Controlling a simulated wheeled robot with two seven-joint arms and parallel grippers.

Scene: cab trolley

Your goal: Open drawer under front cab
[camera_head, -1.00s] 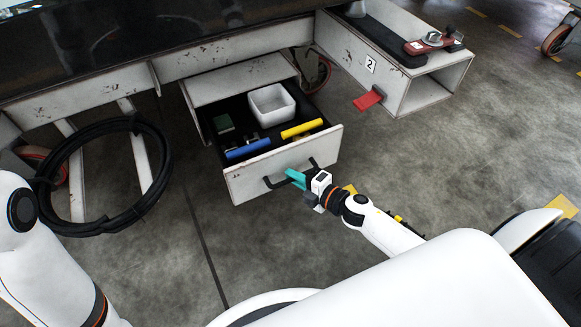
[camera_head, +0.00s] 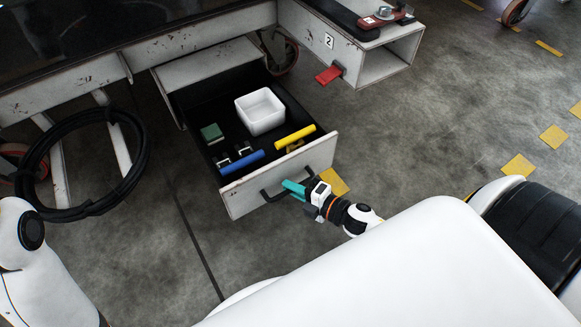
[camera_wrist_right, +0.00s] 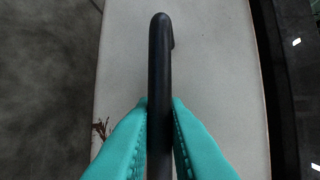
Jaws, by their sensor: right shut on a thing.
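The drawer (camera_head: 243,205) under the cab trolley stands well open, with its white front panel toward me. A black bar handle (camera_head: 270,198) runs along that front. My right gripper (camera_head: 292,187) is at the handle with its teal fingers. In the right wrist view the handle (camera_wrist_right: 160,70) passes between the two teal fingers (camera_wrist_right: 160,135), which are shut on it. In the drawer are a white bin (camera_head: 261,111), a blue cylinder (camera_head: 242,162), a yellow cylinder (camera_head: 295,138) and a green block (camera_head: 212,133). My left arm shows at the left edge, but its gripper is out of view.
A coiled black hose (camera_head: 30,165) hangs at the left. A white open box marked 2 (camera_head: 385,62) with a red pedal (camera_head: 328,75) stands at the right. A caster wheel (camera_head: 281,52) is behind the drawer.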

